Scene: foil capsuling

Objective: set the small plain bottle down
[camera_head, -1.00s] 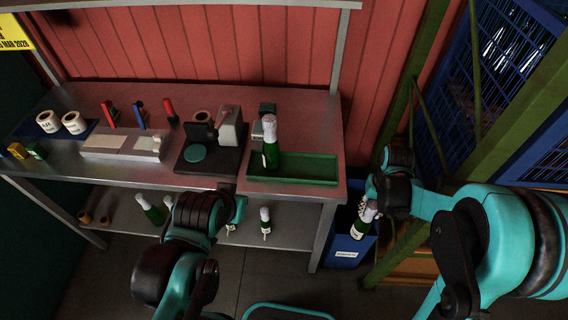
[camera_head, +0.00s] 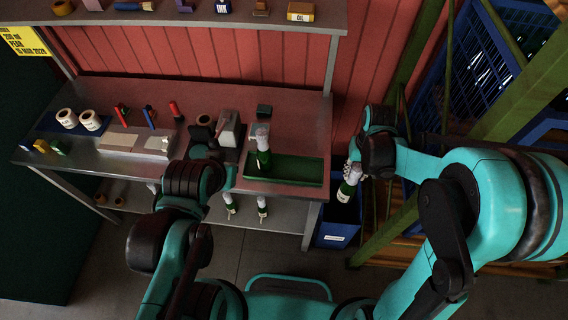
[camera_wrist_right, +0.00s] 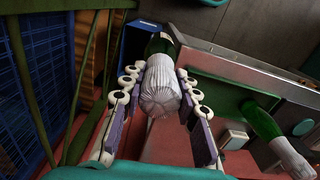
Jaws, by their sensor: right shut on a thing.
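A small dark green bottle with a whitish foil top (camera_head: 347,190) is held by my right gripper (camera_head: 354,172), right of the bench end and above a blue bin. In the right wrist view the bottle's pale foil top (camera_wrist_right: 160,88) points at the camera, between the fingers of my right gripper (camera_wrist_right: 158,82). Its lower body is mostly hidden. Another green bottle with a pale top (camera_head: 263,150) stands upright at the left end of the green tray (camera_head: 305,170); it also shows in the right wrist view (camera_wrist_right: 265,125). My left arm reaches up before the bench; its fingers are hidden.
The blue bin (camera_head: 335,232) stands beside the bench's right end, near a green post (camera_head: 372,235). The tray's right part is clear. Bottles (camera_head: 262,207) stand on the lower shelf (camera_head: 285,220).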

